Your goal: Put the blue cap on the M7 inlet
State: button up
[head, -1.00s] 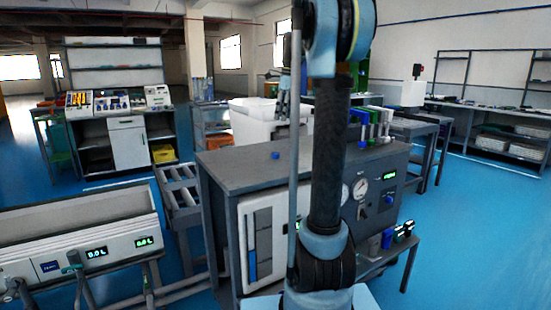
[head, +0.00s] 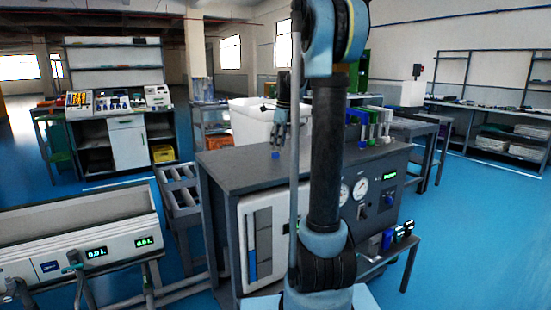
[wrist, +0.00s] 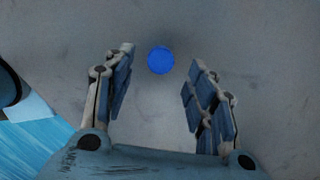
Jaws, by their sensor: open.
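The blue cap (head: 275,155) sits on the grey bench top (head: 235,172), near its middle. In the wrist view the cap (wrist: 160,60) is a round blue disc on the grey surface, just beyond and between my fingertips. My gripper (head: 279,140) points down above the bench, close over the cap. In the wrist view my gripper (wrist: 160,75) is open, its padded fingers apart and nothing between them. I cannot make out which fitting is the M7 inlet; my arm hides part of the bench and its panel.
A panel with gauges (head: 360,189) is on the bench's front right. Blue and green clamps (head: 372,120) stand at its back right. A white bin (head: 252,122) stands behind. A low shelf with small devices (head: 388,239) juts out at right. The bench top left of the cap is clear.

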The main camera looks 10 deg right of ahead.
aim_at(276, 153)
jog(key=shift+w+a+f, duration=0.1)
jog(key=shift+a+f, duration=0.1)
jog(key=shift+f, duration=0.8)
jog(key=shift+w+a+f, duration=0.1)
jog(key=shift+a+f, duration=0.05)
jog(key=shift+f, duration=0.8)
jog(key=shift+c, duration=0.2)
jog(key=c, duration=0.8)
jog(key=shift+r, duration=0.15)
notch_tip(276, 153, up, 10)
jog(key=shift+f, duration=0.1)
